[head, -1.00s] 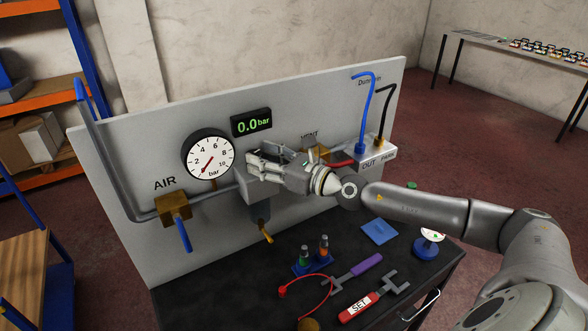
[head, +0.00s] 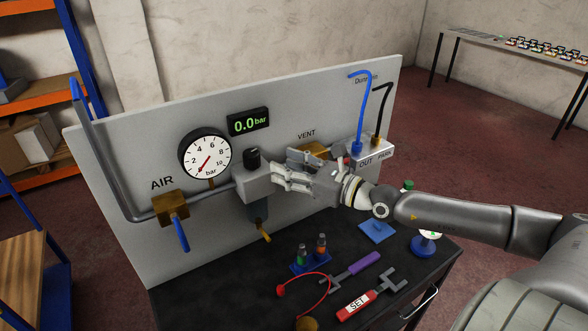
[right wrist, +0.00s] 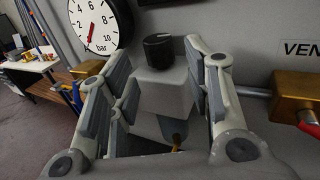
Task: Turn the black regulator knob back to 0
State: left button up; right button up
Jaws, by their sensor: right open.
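The black regulator knob (head: 252,158) sits on top of the grey regulator body (head: 254,184), on the panel right of the round gauge. In the right wrist view the knob (right wrist: 159,50) shows a white mark and stands beyond the fingertips. My right gripper (head: 288,172) is open and empty, just right of the regulator. In the wrist view the fingers (right wrist: 157,75) are spread on either side of the grey body, without visible contact with the knob. The digital display (head: 248,122) reads 0.0 bar. The gauge (head: 205,155) needle points to the low end. My left gripper is not in view.
The AIR valve (head: 172,208) with a blue handle is left of the regulator. The brass VENT valve (head: 315,150) is behind my right gripper. The OUT/PARK block (head: 373,153) is further right.

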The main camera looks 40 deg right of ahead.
jog(key=shift+s+d, duration=0.15)
jog(key=shift+s, duration=0.55)
